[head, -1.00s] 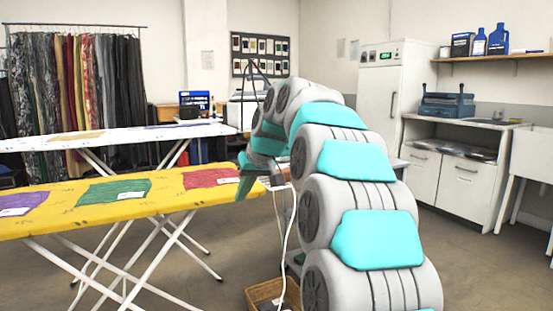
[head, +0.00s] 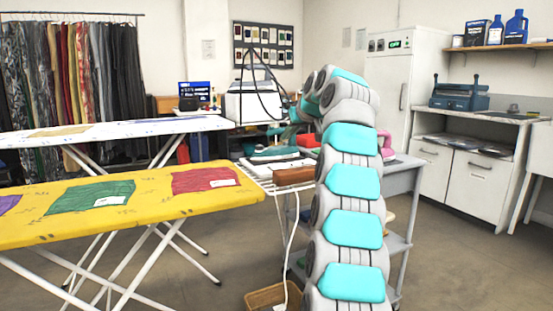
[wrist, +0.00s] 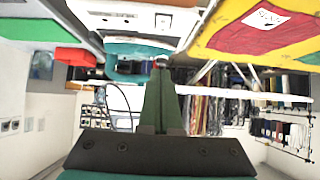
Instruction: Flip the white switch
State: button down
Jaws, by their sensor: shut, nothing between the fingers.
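In the wrist view, a white panel (wrist: 115,18) at the top carries a small white square piece (wrist: 163,20) that looks like a switch, with dark marks to its left. It is too small to tell which way it is set. My gripper (wrist: 163,72) is shut and empty, its dark green fingers together below that panel in the picture, apart from it. In the head view, the gripper is mostly hidden behind my arm, over the grey trolley (head: 402,178).
A teal iron (head: 275,152), a red item (head: 307,140) and a brown block (head: 294,176) are around the trolley. A white machine (head: 250,105) stands behind. A yellow ironing board (head: 150,210) is at left. A white cable (head: 292,240) hangs down. Open floor lies at right.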

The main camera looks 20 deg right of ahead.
dwell(0.3)
jog(key=p, duration=0.1)
send_over(276, 167)
jog(key=f, duration=0.6)
jog(key=shift+s+f, duration=0.2)
jog(key=shift+f, duration=0.2)
jog(key=shift+a+f+b, duration=0.1)
jog(key=shift+f+b, duration=0.4)
jog(key=shift+f, duration=0.35)
jog(key=shift+w+f, duration=0.2)
jog(key=shift+f, duration=0.55)
jog(key=shift+s, duration=0.1)
